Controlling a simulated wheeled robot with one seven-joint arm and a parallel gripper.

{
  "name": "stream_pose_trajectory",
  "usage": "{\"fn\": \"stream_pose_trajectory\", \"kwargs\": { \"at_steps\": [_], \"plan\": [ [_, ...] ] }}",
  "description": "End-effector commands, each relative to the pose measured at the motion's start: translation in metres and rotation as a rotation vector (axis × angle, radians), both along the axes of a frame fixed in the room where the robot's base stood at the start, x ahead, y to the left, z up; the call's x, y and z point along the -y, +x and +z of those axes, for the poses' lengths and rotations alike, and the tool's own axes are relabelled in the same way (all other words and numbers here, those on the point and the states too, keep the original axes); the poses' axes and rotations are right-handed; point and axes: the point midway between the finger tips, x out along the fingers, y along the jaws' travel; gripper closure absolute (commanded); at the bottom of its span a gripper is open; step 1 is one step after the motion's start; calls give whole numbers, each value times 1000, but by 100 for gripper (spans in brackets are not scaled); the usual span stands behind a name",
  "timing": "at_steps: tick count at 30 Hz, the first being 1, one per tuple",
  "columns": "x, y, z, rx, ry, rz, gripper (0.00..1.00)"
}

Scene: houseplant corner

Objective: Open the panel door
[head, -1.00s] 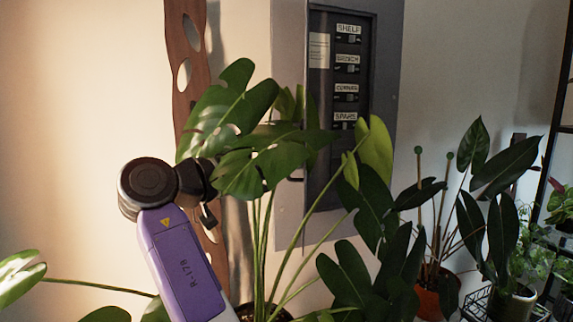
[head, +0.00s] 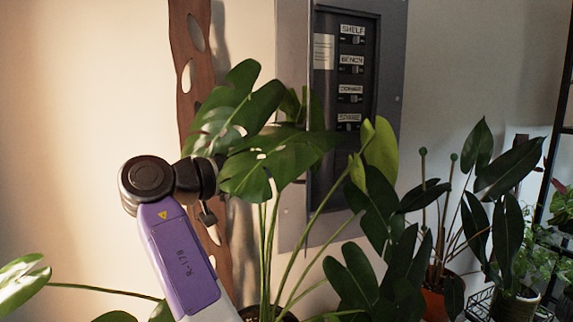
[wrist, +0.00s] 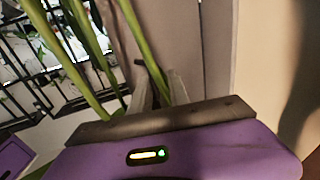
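The grey panel (head: 393,110) is on the wall, its dark inside with labelled switches in view. Its door (head: 307,215) stands open, seen almost edge-on at the left of the opening. A small dark handle (head: 300,181) shows on the door's left side, partly behind leaves. In the head view my gripper is mostly hidden behind a big leaf, left of the door. In the wrist view my gripper (wrist: 161,90) has two pale fingertips a little apart, with a dark piece and a green stem at them. Whether they hold the handle, I cannot tell.
A large leafy plant (head: 262,165) stands between me and the panel, its leaves over my gripper and the door. More potted plants (head: 433,301) and a dark rack (head: 553,150) are at right.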

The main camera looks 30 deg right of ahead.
Motion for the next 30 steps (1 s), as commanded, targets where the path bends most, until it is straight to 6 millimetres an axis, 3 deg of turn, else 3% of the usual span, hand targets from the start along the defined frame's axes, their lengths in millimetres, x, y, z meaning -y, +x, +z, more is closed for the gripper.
{"fn": "stream_pose_trajectory", "kwargs": {
  "at_steps": [1, 8, 21, 30],
  "plan": [
    [2, -1, -10, -13, 15, -10, 70],
    [-7, 0, -10, -12, 12, -5, 70],
    [-71, -3, -2, -2, 1, -1, 70],
    [-77, -4, -1, 0, 1, -2, 70]
  ]
}}
